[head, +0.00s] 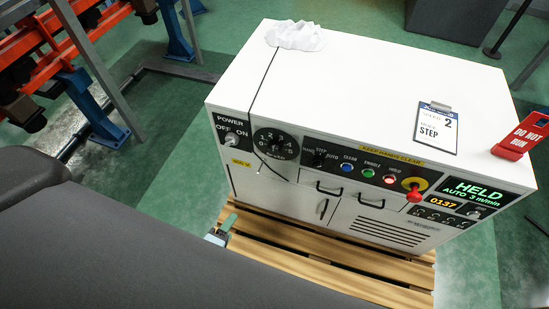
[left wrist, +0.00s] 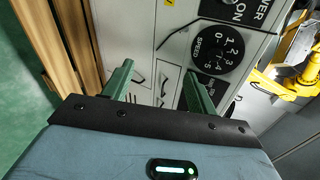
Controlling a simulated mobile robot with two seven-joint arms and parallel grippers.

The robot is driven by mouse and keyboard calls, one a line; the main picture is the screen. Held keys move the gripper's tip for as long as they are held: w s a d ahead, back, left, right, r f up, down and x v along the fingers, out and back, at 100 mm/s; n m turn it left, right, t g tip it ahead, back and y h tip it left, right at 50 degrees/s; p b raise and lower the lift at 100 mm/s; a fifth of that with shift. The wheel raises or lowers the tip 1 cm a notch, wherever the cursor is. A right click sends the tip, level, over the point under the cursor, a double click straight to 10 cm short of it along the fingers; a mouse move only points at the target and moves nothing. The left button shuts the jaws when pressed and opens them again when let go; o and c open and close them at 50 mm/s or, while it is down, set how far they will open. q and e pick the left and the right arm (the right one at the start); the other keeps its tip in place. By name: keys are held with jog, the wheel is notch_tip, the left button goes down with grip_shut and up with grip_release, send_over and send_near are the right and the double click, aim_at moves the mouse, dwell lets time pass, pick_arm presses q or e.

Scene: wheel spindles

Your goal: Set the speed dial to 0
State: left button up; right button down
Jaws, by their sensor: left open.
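The speed dial (head: 276,143) is a round black knob plate with white numbers from 0 to 5, on the front panel of a white cabinet. It also shows in the left wrist view (left wrist: 222,52), turned on its side. I cannot tell which number it is set to. My left gripper (head: 226,226) is low in front of the cabinet, below and left of the dial, partly hidden by my dark arm. In the left wrist view its two green fingers (left wrist: 158,88) stand wide apart with nothing between them, and the dial is beyond the right finger. My right gripper is not in view.
A power switch (head: 233,142) is left of the dial; a mode knob (head: 319,157), coloured buttons and a red emergency knob (head: 413,190) are right. The display (head: 474,190) reads HELD, AUTO 3 m/min. A card (head: 436,128) says speed 2, STEP. A thin cord (head: 263,78) hangs near the dial.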

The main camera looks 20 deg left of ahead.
pick_arm(q)
jog(key=w+d+m+t+b, duration=0.1)
jog(key=w+m+t+b, duration=0.3)
jog(key=w+m, duration=0.6)
jog(key=m+t+h+b, duration=0.15)
jog(key=m+b, duration=0.25)
jog(key=m, duration=0.4)
send_near(273, 151)
jog(key=shift+w+d+f+p, duration=0.1)
jog(key=shift+w+d+p, duration=0.1)
jog(key=shift+w, duration=1.85)
jog(key=shift+w+d+f+p, duration=0.1)
jog(key=shift+w+p, duration=0.05)
jog(key=shift+w, duration=1.9)
jog(key=shift+c, duration=0.4)
jog(key=c, duration=0.9)
